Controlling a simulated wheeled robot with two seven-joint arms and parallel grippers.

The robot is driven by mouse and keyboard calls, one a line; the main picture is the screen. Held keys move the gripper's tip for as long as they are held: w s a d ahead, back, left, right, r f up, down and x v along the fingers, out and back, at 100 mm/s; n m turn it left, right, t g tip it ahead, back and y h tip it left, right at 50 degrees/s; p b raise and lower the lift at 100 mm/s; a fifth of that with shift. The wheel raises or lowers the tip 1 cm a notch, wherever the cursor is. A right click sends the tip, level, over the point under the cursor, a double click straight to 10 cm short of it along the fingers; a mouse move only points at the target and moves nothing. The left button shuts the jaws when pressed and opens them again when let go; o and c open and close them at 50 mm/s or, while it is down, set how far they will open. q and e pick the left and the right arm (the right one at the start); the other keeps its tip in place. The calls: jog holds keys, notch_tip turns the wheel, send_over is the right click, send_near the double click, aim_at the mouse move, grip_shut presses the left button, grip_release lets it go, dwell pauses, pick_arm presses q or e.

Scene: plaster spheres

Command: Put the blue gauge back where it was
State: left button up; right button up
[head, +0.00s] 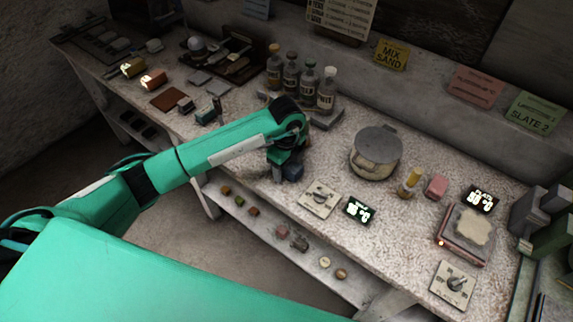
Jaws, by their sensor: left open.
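My left arm reaches in from the left over the bench (330,235). Its gripper (280,172) points down near the bench's front edge and is open. A small dark blue block (294,172), which looks like the blue gauge, sits right at the fingers on the right. The gripper partly hides it, and I cannot tell whether they touch. My right gripper is not in view.
A lidded pot (376,153) stands right of the gripper. Several brown bottles (291,78) stand behind it. A dial box (319,198) and a lit display (358,209) lie nearby. A hot plate (467,232) is at the right. Small blocks lie on the lower shelf (275,232).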

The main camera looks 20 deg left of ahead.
pick_arm(q)
jog(key=shift+r, duration=0.55)
notch_tip(320, 180, up, 11)
jog(key=shift+f+b, duration=0.2)
jog(key=shift+b, duration=1.05)
jog(key=shift+r, duration=0.35)
